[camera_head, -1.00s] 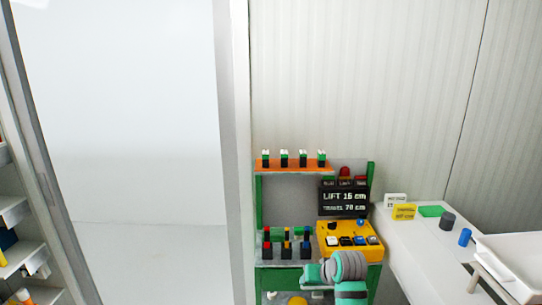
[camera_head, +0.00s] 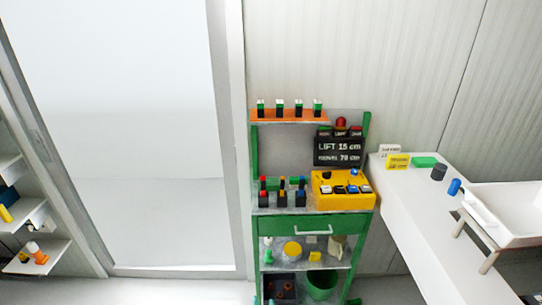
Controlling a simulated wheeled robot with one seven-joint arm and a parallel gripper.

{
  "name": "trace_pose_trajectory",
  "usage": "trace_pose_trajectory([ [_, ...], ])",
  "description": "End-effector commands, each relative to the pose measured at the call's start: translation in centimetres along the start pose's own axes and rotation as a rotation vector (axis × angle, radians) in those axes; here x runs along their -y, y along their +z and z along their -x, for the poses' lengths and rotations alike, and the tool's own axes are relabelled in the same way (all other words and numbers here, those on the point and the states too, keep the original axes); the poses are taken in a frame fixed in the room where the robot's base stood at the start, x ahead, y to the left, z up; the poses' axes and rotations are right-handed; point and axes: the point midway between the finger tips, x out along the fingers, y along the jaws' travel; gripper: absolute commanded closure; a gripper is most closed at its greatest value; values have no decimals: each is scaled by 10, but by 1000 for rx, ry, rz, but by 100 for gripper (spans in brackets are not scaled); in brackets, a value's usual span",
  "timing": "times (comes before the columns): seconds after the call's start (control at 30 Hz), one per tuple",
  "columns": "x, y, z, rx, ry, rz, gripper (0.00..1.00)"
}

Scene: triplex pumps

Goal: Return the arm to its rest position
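My arm and gripper are not in view. The green cart (camera_head: 315,226) that my arm covered in part now shows fully down to its lower shelves. On its middle shelf stands a yellow control box (camera_head: 343,203) with several buttons and a small blue-topped knob. Behind it is a black sign (camera_head: 339,151) reading "LIFT 15 cm" and "TRAVEL 70 cm".
A white counter (camera_head: 420,215) runs along the right, with a green block (camera_head: 424,161), a dark cylinder (camera_head: 439,172), a blue cylinder (camera_head: 455,187) and a white basin (camera_head: 510,215). Shelves (camera_head: 38,258) stand at the left. Bare floor (camera_head: 195,291) lies at the lower left.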

Motion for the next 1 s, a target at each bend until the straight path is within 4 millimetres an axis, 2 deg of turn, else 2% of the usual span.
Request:
trace_pose_trajectory([
  [0.03, 0, 16, 10, -9, 8, -7, 61],
  [0.2, 1, 55, 46, -60, 34, -5, 61],
  [0.37, 2, 86, 87, -102, 59, 11, 61],
  [0.5, 1, 107, 126, -138, 83, 35, 61],
  [0.77, -4, 130, 207, -204, 127, 105, 61],
  [1.0, -5, 132, 285, -259, 149, 198, 61],
])
